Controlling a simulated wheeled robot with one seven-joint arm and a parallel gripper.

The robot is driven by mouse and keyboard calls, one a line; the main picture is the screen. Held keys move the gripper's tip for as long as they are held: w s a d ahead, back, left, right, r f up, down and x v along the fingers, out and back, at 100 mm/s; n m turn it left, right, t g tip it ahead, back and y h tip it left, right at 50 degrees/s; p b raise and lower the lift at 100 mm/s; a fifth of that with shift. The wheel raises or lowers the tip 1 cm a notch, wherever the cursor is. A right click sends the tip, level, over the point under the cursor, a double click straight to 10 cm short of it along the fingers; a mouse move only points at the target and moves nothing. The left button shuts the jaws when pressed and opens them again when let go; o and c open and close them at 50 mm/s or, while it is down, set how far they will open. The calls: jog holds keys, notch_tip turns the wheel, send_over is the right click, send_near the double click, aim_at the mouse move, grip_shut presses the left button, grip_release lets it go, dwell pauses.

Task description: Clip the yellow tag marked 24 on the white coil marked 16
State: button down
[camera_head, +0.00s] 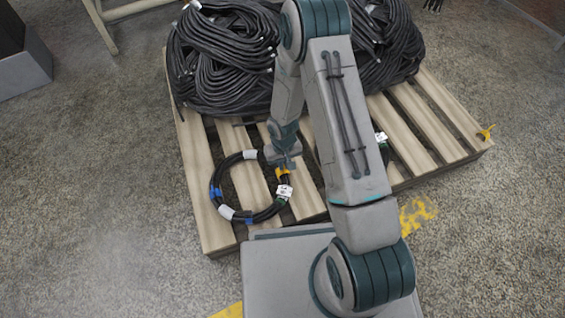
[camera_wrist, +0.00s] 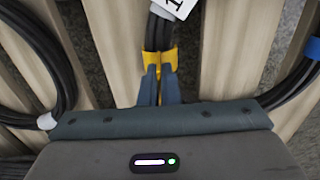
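A black coil (camera_head: 215,190) with white and blue bands lies on the pallet's near left part. A white label (camera_head: 284,191) is on its right side; in the wrist view the label (camera_wrist: 172,7) shows a "1", the rest cut off. A yellow tag (camera_head: 282,171) sits at the coil's right side, just above the label. In the wrist view the yellow tag (camera_wrist: 148,58) straddles the black strands. My gripper (camera_wrist: 159,72) points at it, its two fingers close together with tips against the yellow. No number on the tag is readable.
The wooden pallet (camera_head: 222,238) carries large black hose bundles (camera_head: 225,55) at the back. Another white label (camera_head: 381,137) shows right of my arm, its coil mostly hidden. A yellow piece (camera_head: 485,132) sits at the pallet's right corner.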

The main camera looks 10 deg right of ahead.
jog(key=shift+f, duration=0.4)
jog(key=c, duration=1.6)
grip_release()
jog(key=shift+r, duration=0.1)
notch_tip(320, 180, up, 14)
jog(key=p, duration=0.6)
